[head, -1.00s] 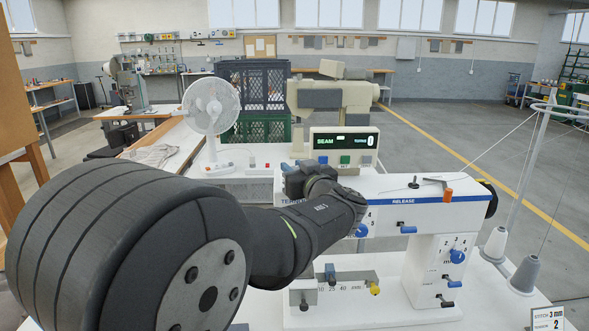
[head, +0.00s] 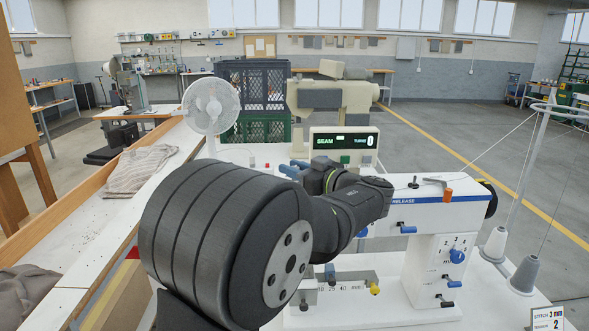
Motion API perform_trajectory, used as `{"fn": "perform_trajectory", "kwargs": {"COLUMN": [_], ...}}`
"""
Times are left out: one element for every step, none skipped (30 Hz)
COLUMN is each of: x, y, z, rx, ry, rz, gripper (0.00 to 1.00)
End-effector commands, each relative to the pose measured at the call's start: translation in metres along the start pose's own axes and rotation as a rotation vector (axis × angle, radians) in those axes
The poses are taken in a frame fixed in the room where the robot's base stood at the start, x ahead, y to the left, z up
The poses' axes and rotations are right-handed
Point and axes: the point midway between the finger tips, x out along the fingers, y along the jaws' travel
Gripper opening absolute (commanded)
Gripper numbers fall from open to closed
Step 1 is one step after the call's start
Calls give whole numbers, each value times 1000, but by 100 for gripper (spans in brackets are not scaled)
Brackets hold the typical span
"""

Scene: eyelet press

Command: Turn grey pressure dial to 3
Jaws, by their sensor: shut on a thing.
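The white machine (head: 385,205) stands right of centre in the head view. My gripper (head: 290,169) is at the left end of its head. Only blue-grey parts of it show beyond my dark wrist, and it is shut on the grey pressure dial. My arm hides the dial, its numbers and the fingertips, so its setting cannot be read.
A display box (head: 344,142) behind the head shows a green 0. Blue levers (head: 407,230) and a blue numbered knob (head: 457,256) are on the machine. Thread cones (head: 524,275) stand at right, with a card (head: 547,318) in front. A fan (head: 211,106) stands behind at left.

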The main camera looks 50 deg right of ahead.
Motion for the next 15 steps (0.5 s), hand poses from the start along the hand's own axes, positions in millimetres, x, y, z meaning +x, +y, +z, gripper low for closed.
{"fn": "perform_trajectory", "kwargs": {"x": [0,0,0,0,0,0,0,0,0,0,0,0,-1,-2,-4], "y": [0,0,0,0,0,0,0,0,0,0,0,0,0,0,0], "z": [-1,-1,-1,-1,-1,-1,0,0,0,0,0,0,0,0,0], "rx": [-2,-2,-1,-1,-1,-1,-1,-1,-1,-1,-1,-1,-1,-1,0], "ry": [1,1,1,1,1,0,0,0,0,0,0,0,0,0,0], "rz": [1,1,1,1,1,1,1,1,1,1,1,1,2,2,3], "gripper": [2,29,37,43,45,45,45,45,45,45,45,45,45,45,45]}}
